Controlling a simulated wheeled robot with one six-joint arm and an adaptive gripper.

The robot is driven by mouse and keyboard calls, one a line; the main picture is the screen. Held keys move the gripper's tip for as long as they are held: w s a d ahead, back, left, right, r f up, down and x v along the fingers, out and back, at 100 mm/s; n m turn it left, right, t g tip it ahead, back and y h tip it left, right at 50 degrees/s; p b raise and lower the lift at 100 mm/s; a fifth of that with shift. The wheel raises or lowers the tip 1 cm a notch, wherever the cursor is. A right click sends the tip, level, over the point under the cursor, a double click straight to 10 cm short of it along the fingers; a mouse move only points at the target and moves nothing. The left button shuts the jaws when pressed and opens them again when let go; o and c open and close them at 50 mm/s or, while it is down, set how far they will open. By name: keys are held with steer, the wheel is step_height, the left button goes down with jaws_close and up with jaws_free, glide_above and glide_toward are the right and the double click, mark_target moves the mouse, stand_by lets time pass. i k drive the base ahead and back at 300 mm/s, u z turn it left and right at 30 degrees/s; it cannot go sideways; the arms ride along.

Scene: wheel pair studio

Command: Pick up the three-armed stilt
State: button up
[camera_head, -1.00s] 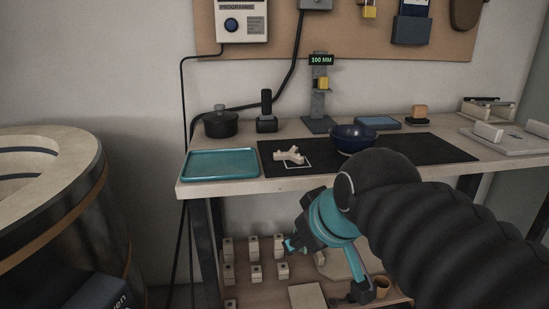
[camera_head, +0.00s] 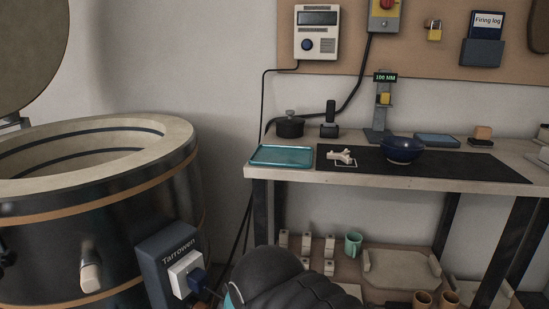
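The three-armed stilt (camera_head: 342,156) is a small cream piece. It lies on the dark mat (camera_head: 450,166) on the workbench, within a white outlined square at the mat's left end. My arm, in a black ribbed sleeve, shows at the bottom middle, below and in front of the bench. Only a sliver of teal shows at its end; my gripper's fingers are not in view. The stilt is in plain sight and nothing touches it from above.
A teal tray (camera_head: 281,155) lies left of the mat; a dark blue bowl (camera_head: 403,149) stands on it, right of the stilt. A black pot (camera_head: 290,128) and a height gauge (camera_head: 382,112) stand behind. A round kiln (camera_head: 100,215) fills the left. The lower shelf holds posts and a green mug (camera_head: 353,245).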

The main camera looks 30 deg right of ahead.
mark_target(344, 156)
steer(key=u, duration=0.45)
steer(key=k, duration=0.9)
steer(key=z, duration=1.3)
